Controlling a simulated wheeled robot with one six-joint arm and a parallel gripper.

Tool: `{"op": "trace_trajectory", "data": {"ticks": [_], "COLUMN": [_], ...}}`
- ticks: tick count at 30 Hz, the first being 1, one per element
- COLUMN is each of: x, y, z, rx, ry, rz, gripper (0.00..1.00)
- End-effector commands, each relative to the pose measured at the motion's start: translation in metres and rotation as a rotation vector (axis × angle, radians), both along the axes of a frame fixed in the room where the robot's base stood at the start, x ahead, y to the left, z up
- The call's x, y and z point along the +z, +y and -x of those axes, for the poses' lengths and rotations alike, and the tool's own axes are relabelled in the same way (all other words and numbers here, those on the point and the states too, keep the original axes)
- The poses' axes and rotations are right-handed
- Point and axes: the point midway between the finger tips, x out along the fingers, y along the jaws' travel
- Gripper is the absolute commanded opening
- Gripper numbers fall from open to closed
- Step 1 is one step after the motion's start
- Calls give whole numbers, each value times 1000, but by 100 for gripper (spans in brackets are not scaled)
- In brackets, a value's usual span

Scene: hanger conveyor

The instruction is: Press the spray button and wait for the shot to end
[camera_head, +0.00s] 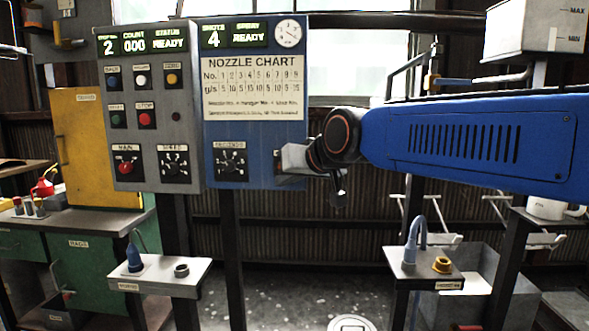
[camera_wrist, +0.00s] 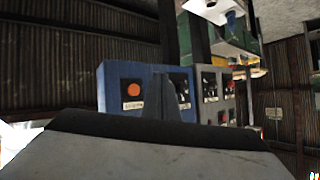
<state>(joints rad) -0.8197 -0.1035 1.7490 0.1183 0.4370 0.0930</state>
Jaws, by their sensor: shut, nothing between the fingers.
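The spray button looks to be the round orange button (camera_wrist: 133,90) on the blue control box in the wrist view, above a label too blurred to read. In the head view it is hidden behind the end of my arm. The blue box (camera_head: 265,135) shows SHOTS 4 and SPRAY READY (camera_head: 233,36) at its top, beside a round gauge (camera_head: 288,33). My gripper (camera_head: 284,158) is shut and empty at the box's lower right. Its narrow fingers (camera_wrist: 170,98) stand beside the orange button in the wrist view; contact cannot be told.
A grey panel (camera_head: 150,100) left of the box reads COUNT 000, STATUS READY, with several buttons and dials. Below stand a left shelf (camera_head: 160,282) with a blue nozzle and a right shelf (camera_head: 405,278) with a blue hooked piece and yellow ring. Hangers (camera_head: 435,238) hang at right.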

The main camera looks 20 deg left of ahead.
Motion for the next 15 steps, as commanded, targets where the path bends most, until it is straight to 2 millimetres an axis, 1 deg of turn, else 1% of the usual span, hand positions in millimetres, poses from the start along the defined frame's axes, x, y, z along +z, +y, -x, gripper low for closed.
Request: {"op": "trace_trajectory", "data": {"ticks": [1,4,15], "x": [1,4,4], "y": [8,14,14], "z": [1,2,1], "rx": [9,14,14], "ry": [-2,-5,-6], "rz": [-5,-11,-12], "gripper": [0,0,0]}}
